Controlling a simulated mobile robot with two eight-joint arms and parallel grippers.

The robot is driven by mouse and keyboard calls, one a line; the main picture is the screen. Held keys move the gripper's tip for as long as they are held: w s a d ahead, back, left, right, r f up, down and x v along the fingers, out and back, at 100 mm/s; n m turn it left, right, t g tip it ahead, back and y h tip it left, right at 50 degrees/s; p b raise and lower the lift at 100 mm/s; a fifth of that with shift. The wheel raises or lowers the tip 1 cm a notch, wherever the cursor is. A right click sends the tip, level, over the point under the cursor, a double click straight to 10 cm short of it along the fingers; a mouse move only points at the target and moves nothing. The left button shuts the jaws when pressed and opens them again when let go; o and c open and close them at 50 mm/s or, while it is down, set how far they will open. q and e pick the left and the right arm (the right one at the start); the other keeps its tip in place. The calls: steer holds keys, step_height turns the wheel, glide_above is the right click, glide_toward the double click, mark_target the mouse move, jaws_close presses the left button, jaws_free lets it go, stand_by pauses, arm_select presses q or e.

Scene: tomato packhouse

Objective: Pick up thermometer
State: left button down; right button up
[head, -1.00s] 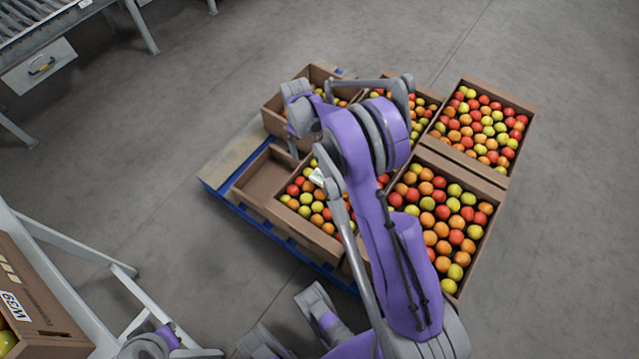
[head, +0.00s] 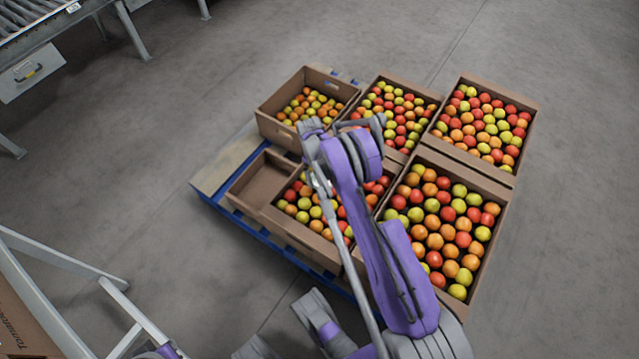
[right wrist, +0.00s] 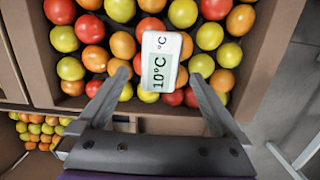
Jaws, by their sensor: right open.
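The thermometer (right wrist: 160,62) is a white, rounded rectangular device with a grey display reading 10°C. In the right wrist view it lies on tomatoes in a cardboard crate (right wrist: 185,124). My right gripper (right wrist: 159,76) is open, with one finger on each side of the thermometer's lower part in the picture. I see no clear contact, and the height gap is hard to judge. In the head view my right arm reaches over the crates and largely hides its gripper; I cannot clearly make out the thermometer there.
Several crates of red, orange and yellow tomatoes stand close together, partly on a blue-edged pallet (head: 262,236). An empty box section (head: 262,180) is at left. A roller conveyor (head: 40,35) is at upper left, a white metal frame (head: 60,255) at lower left.

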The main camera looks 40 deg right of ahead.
mark_target(319, 181)
steer(key=f, duration=0.3)
steer(key=f+b, duration=0.1)
steer(key=shift+s+d+f, duration=0.15)
steer(key=shift+s, duration=0.25)
jaws_close()
